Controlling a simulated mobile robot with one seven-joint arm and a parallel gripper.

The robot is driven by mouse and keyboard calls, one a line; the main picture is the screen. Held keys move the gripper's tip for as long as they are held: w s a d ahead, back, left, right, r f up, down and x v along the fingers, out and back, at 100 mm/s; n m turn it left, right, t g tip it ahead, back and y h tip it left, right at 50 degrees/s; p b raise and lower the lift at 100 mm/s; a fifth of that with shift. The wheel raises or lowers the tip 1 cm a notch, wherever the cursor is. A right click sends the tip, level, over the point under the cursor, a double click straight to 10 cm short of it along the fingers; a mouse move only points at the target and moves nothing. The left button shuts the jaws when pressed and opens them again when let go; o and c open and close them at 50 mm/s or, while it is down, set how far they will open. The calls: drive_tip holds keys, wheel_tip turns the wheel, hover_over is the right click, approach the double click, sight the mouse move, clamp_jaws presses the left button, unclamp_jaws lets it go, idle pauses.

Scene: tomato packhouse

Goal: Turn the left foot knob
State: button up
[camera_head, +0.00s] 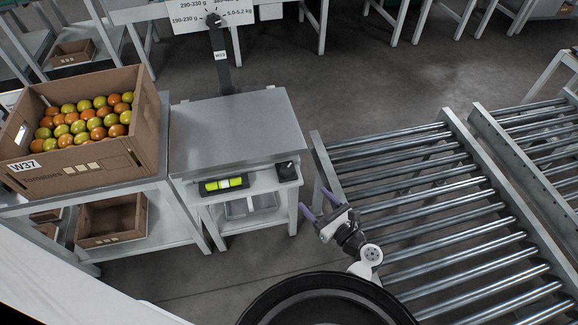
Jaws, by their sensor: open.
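A weighing bench with a grey metal plate (235,130) stands left of centre. Its front ledge carries a spirit level (224,184) with a yellow-green tube and a pale middle. A small black box (287,171) with a light mark sits at the right end of the ledge. I cannot tell whether this box is a knob. I cannot make out a left foot knob in this view. My gripper (316,203), with purple fingers, is open and empty. It is in front of the bench's right leg, lower right of the black box and apart from it.
A cardboard box of tomatoes (90,170), marked W37, stands on a side table, with an empty carton (112,221) below. A roller conveyor (430,190) fills the right side. A post with a sign (213,17) rises behind the bench. Open floor shows before the bench.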

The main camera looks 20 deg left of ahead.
sight(291, 175)
drive_tip(key=p+x, duration=0.1)
drive_tip(key=x, duration=1.2)
drive_tip(key=shift+a+p, duration=0.2)
drive_tip(key=shift+p, duration=0.2)
drive_tip(key=c, duration=0.9)
